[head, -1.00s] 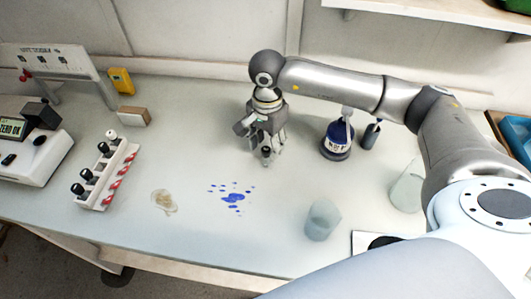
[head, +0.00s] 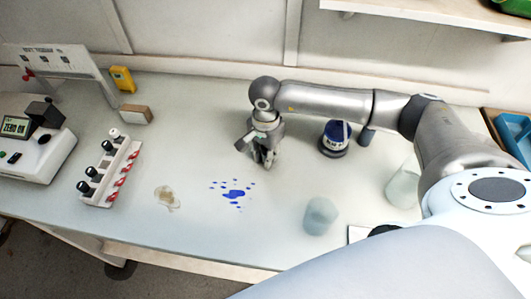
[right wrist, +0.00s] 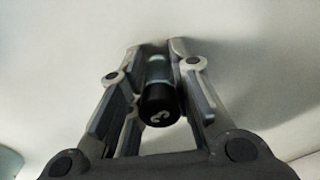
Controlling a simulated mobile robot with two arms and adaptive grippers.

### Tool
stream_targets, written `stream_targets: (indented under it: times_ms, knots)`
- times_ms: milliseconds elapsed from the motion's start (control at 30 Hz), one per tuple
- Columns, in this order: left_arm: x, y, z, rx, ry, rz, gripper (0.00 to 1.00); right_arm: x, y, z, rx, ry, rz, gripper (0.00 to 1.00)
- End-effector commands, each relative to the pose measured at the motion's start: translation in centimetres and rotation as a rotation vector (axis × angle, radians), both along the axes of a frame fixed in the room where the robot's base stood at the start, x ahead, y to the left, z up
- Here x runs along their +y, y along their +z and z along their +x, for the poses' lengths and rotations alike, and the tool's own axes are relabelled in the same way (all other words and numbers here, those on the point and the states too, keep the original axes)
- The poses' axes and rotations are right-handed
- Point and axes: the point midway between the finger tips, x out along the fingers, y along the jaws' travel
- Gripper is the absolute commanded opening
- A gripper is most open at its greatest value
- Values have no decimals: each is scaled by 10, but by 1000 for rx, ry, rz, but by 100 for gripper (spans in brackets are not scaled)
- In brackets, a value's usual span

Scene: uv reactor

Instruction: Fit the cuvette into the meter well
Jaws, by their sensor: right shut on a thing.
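My right gripper (head: 266,160) is over the middle of the bench. In the right wrist view it is shut on a clear cuvette with a black cap (right wrist: 158,104), held between the two fingers; the cap carries a pale mark. In the head view the gripper mostly hides the cuvette. The meter (head: 35,158) is a white box at the left edge, with a lit display and a raised black part on top. I cannot make out its well from here. The gripper is well to the right of the meter. My left gripper is not in view.
A white rack (head: 108,172) with several capped vials stands between meter and gripper. A brown stain (head: 166,198) and blue spots (head: 234,194) mark the bench.

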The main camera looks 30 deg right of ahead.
Motion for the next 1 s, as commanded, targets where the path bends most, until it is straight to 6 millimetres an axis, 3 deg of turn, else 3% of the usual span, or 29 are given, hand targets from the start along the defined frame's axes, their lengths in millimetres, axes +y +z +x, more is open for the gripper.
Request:
stream_targets:
  times_ms: [433, 667, 1000]
  knots:
    - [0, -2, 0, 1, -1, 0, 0, 0, 5, 1, -1, -1, 0, 0]
    - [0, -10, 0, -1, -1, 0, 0, 0, 32, 1, -5, 1, 0, 0]
    - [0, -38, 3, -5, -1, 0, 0, 25, 91, -54, -5, 7, 0, 0]
